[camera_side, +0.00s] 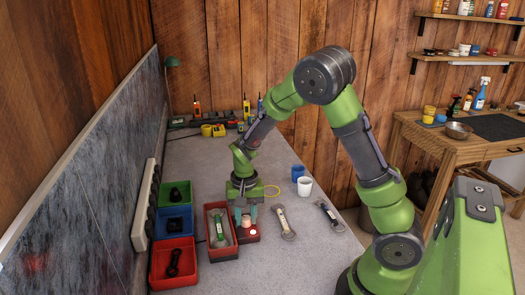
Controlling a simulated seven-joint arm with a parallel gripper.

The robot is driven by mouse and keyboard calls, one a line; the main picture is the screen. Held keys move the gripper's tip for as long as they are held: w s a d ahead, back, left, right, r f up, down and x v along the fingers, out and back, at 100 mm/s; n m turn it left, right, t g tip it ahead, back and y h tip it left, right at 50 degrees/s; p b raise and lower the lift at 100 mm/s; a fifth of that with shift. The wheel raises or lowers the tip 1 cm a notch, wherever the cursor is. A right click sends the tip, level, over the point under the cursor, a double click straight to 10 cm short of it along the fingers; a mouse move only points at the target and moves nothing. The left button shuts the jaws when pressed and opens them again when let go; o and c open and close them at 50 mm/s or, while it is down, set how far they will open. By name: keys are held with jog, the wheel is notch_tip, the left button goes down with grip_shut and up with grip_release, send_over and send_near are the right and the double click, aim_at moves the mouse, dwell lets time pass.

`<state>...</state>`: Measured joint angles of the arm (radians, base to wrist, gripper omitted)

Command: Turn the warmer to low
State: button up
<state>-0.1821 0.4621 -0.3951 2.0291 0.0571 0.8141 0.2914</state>
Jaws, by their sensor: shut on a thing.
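A small dark red unit, which looks like the warmer (247,238), stands on the grey worktop just right of a red tray. A white round spot shows on its front right. My gripper (246,221) points down over it, with a teal finger on each side. The fingers are shut on a small pale pinkish round part (246,222) at the top of the unit. The fingers hide part of it, and any markings for its setting are too small to read.
A red tray (208,208) holding a green-handled tool touches or nearly touches the warmer's left side. Red (161,283), blue (160,236) and green (166,205) bins stand further left. Two tools (284,223) (328,215) lie to the right. A white cup (305,186) and blue cup (297,172) stand behind.

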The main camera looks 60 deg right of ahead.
jog(key=shift+m, duration=0.7)
jog(key=o, duration=1.1)
jog(key=shift+c, duration=0.2)
